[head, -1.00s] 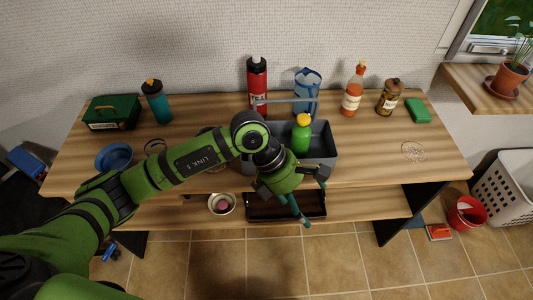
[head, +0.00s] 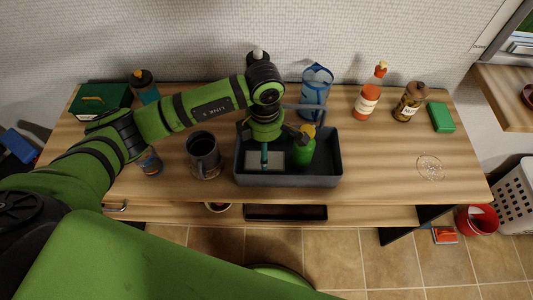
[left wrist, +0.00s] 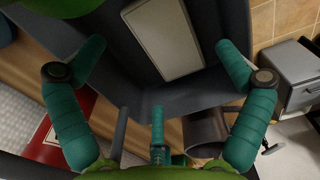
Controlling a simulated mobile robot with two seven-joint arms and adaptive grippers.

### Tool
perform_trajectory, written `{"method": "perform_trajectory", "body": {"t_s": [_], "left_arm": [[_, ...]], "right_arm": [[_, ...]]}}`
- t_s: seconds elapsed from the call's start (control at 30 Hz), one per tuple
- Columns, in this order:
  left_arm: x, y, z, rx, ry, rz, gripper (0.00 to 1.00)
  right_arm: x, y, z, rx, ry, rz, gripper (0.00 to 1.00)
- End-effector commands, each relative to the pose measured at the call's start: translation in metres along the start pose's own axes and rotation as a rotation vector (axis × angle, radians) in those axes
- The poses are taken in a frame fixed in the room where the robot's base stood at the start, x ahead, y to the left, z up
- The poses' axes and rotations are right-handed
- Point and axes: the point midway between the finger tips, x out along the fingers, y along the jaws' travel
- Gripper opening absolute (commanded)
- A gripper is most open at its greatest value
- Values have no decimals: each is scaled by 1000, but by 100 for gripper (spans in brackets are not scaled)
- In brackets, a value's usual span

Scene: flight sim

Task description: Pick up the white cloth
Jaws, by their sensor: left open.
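A flat, pale rectangular piece, which looks like the white cloth (head: 278,160), lies on the floor of the grey bin (head: 290,181). It shows larger in the left wrist view (left wrist: 165,40), with a light border and a greyer middle. My left gripper (head: 265,158) is over the left part of the bin, pointing down, and hides part of the pale piece in the head view. In the left wrist view its teal fingers (left wrist: 161,62) are spread wide with nothing between them. I cannot tell how far above the piece they are. My right gripper is not in view.
A green bottle (head: 302,152) stands in the bin right beside my gripper. A dark mug (head: 203,150) stands left of the bin. A blue pitcher (head: 316,92), orange bottle (head: 368,95) and brown jar (head: 409,101) stand behind and right.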

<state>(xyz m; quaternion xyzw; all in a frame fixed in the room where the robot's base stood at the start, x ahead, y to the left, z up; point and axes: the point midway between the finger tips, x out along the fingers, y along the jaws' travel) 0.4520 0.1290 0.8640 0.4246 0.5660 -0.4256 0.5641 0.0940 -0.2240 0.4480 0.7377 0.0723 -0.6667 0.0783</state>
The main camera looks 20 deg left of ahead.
Motion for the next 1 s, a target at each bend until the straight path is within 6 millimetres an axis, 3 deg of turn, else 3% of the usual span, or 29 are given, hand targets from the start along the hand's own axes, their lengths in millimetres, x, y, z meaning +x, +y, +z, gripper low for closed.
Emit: {"method": "perform_trajectory", "body": {"t_s": [0.1, 0.27, 0.6, 0.63, 0.73, 1.0], "left_arm": [[13, 0, -1, -1, 3, -5, 100], [38, 3, 0, -1, 1, -3, 100], [50, 4, 0, 1, -1, 1, 100], [50, 4, 0, 1, -1, 1, 96], [50, 4, 0, 1, -1, 1, 56], [50, 4, 0, 1, 0, 0, 54]], "right_arm": [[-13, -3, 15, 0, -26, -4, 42], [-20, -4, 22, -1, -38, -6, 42], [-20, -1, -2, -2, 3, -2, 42], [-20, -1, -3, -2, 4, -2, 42], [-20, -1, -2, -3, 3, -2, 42], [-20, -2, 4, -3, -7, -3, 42]]}}
